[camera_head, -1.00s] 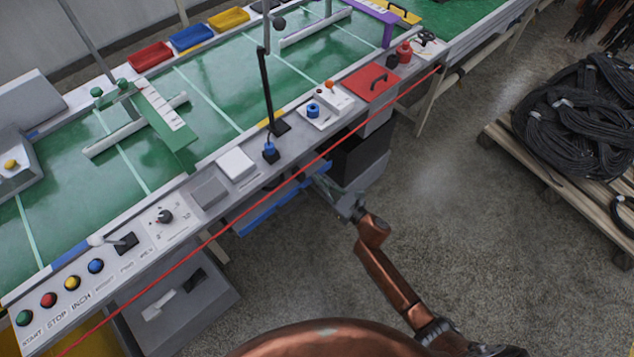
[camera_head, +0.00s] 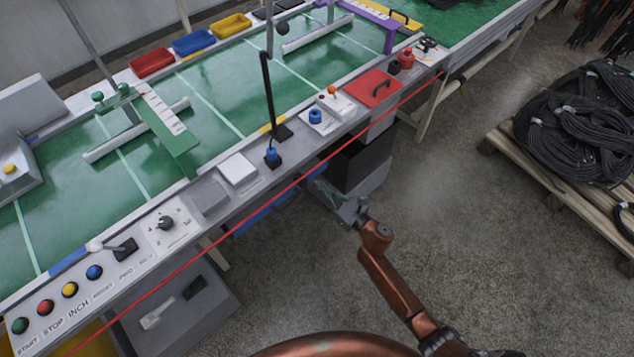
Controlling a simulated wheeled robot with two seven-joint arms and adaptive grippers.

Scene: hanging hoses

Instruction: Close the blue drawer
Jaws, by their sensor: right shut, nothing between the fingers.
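The blue drawer (camera_head: 262,214) is under the front edge of the green-topped bench. It shows as a narrow blue strip below the red line, and the bench edge hides most of it. My right gripper (camera_head: 326,190) is low in front of the bench, at the right end of the blue strip. Its fingers are shut with nothing between them and point toward the bench. I cannot tell whether they touch the drawer. My left gripper is out of the picture.
A red line (camera_head: 208,256) runs along the bench front above the drawer. A black box (camera_head: 358,166) stands under the bench, beside my gripper. A grey box (camera_head: 180,310) is at lower left. The floor right of my arm is clear up to a pallet (camera_head: 545,178) of black hoses.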

